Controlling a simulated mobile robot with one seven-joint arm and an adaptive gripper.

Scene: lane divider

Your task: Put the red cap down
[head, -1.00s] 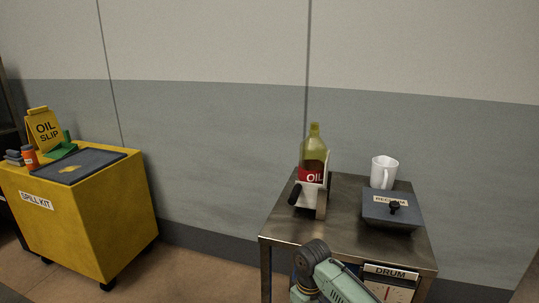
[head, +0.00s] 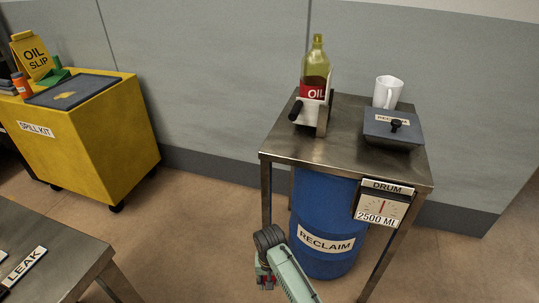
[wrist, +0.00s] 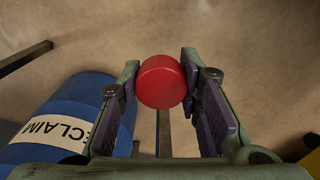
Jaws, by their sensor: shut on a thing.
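The red cap (wrist: 161,82) shows in the wrist view as a round red disc between the fingertips of my gripper (wrist: 160,84). My gripper is shut on it and holds it in the air above the floor. In the head view my gripper (head: 265,280) is low, at the bottom middle, left of the blue drum, and a small bit of red shows there. Most of the cap is hidden in that view.
A yellow spill kit cart (head: 95,145) and a LEAK table (head: 60,265) stand left. Floor between is clear.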

